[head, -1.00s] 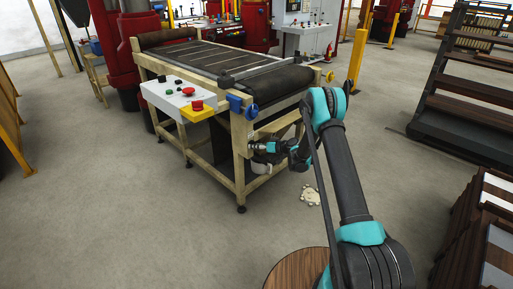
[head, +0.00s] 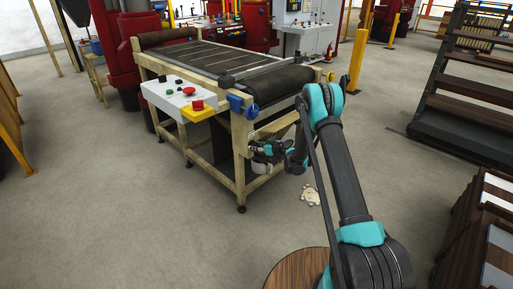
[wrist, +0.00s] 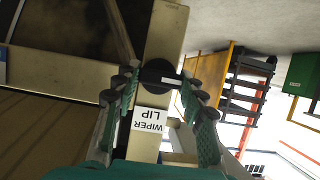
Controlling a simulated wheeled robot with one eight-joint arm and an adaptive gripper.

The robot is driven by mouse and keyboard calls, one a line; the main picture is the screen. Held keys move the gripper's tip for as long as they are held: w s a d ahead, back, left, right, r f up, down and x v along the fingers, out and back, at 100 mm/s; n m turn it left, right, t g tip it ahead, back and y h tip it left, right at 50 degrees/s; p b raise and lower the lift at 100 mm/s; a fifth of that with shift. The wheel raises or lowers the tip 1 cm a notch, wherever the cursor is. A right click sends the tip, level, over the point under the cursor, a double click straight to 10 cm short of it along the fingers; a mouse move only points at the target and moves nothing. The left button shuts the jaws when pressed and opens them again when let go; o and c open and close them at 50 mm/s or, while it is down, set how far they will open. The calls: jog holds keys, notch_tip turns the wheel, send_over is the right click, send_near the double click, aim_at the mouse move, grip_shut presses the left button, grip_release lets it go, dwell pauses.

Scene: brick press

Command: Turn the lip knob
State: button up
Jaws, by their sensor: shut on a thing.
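The lip knob (wrist: 158,75) is a round black knob with a pale bar on its face. It sits on a light beam of the conveyor frame, above an upside-down white label (wrist: 150,119) reading WIPER LIP. My gripper (wrist: 160,78) is shut on the knob, with one finger on each side. In the head view my gripper (head: 262,150) is at the near leg of the conveyor frame (head: 238,160), below the belt end. The knob cannot be made out in that view.
A control box (head: 178,97) with coloured buttons hangs on the conveyor's near side. A yellow post (head: 356,60) and a dark rack (head: 465,85) stand to the right. The floor in front is mostly clear.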

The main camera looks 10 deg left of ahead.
jog(key=o, duration=1.2)
jog(key=shift+c, duration=0.2)
jog(key=v, duration=1.2)
jog(key=shift+r, duration=0.1)
